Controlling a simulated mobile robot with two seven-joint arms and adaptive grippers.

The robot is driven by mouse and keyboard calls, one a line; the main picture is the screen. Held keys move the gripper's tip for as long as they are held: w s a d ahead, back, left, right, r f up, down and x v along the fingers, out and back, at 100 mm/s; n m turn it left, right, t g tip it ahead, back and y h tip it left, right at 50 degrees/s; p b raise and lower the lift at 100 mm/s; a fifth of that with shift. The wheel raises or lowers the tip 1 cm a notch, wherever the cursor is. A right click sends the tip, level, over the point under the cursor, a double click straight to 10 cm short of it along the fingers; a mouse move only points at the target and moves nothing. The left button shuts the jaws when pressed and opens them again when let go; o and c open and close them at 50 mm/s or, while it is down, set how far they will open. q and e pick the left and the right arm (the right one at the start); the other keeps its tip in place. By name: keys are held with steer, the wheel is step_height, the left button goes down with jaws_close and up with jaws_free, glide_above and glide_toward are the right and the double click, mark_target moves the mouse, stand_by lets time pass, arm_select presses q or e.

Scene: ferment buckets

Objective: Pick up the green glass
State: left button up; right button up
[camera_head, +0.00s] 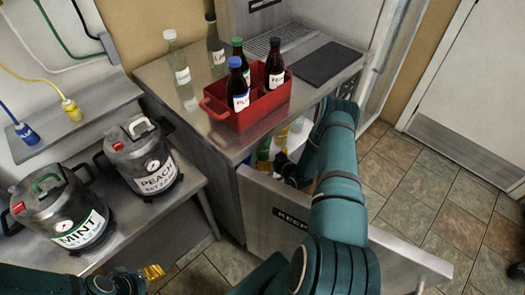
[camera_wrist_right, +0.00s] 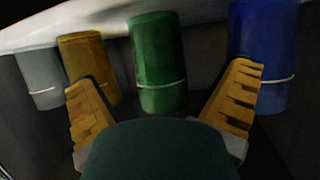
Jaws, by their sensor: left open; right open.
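The green glass (camera_wrist_right: 158,62) stands in the middle of the right wrist view, between an amber glass (camera_wrist_right: 88,62) on its left and a blue glass (camera_wrist_right: 265,55) on its right. My right gripper (camera_wrist_right: 163,80) is open, with one yellow finger on each side of the green glass and visible gaps between. I cannot tell how deep the glass sits between the fingers. In the head view my right arm reaches down into the open drawer (camera_head: 262,212), and the hand is mostly hidden. My left gripper (camera_head: 152,273) is open at the lower left, away from the drawer.
A clear grey glass (camera_wrist_right: 38,75) stands at the far left of the wrist view. A red crate (camera_head: 250,114) with several bottles stands on the steel counter (camera_head: 160,72) above the drawer. The MINT bucket (camera_head: 50,200) and PEACH bucket (camera_head: 135,150) stand on a bench at left.

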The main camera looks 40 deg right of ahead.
steer(key=shift+r+b+x, duration=0.15)
steer(key=shift+b+x, duration=0.3)
steer(key=shift+x, duration=1.2)
steer(key=shift+r+b+x, duration=0.1)
steer(key=shift+b+x, duration=0.3)
steer(key=shift+x, duration=1.25)
steer(key=shift+d, duration=0.2)
steer(key=c, duration=1.3)
